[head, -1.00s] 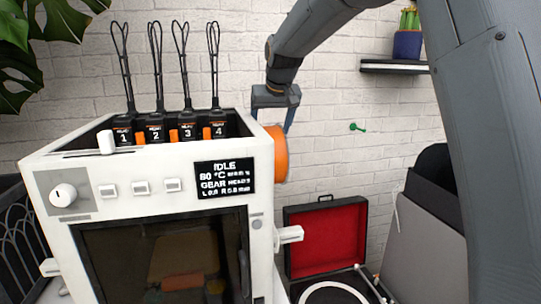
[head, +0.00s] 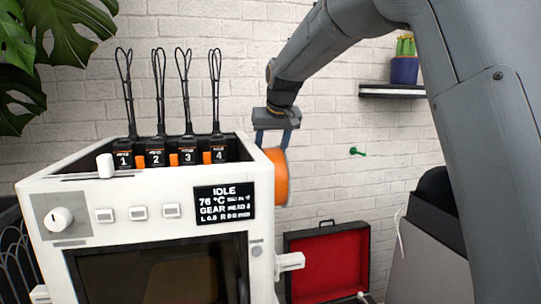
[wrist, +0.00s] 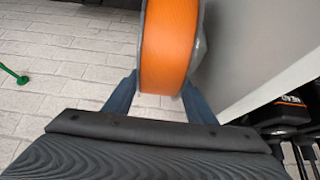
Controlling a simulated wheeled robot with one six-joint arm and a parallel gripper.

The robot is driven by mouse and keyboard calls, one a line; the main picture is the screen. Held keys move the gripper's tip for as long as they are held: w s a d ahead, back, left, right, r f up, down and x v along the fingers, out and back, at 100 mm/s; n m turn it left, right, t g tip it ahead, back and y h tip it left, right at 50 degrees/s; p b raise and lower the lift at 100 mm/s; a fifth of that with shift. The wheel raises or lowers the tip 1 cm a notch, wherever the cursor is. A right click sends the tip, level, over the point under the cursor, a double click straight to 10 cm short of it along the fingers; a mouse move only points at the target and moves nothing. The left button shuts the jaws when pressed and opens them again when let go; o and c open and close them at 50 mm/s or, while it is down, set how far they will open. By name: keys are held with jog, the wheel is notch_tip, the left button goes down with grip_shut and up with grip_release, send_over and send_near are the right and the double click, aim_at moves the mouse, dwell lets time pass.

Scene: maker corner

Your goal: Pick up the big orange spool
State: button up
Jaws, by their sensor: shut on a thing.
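The big orange spool (head: 281,177) is at the right side of the white machine, partly hidden behind the machine's edge in the head view. In the wrist view the orange spool (wrist: 167,45) stands between my fingers, with a grey flange on its right side. My gripper (head: 272,146) comes down from above and is shut on the spool's upper rim. In the wrist view my gripper's fingers (wrist: 160,98) lie on either side of the spool. I cannot tell whether the spool touches the machine.
The white machine (head: 150,190) with a display fills the left. Several numbered black modules (head: 213,152) with tall loops stand in its top. A red-lined case (head: 330,262) lies open below right. A green peg (head: 357,152) and a shelf (head: 392,91) are on the brick wall.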

jog(key=w+d+b, duration=0.2)
jog(key=d, duration=0.6)
jog(key=w+d+b, duration=0.2)
jog(key=w+d, duration=0.1)
jog(key=d, duration=0.6)
jog(key=shift+d+r, duration=0.15)
dwell(0.3)
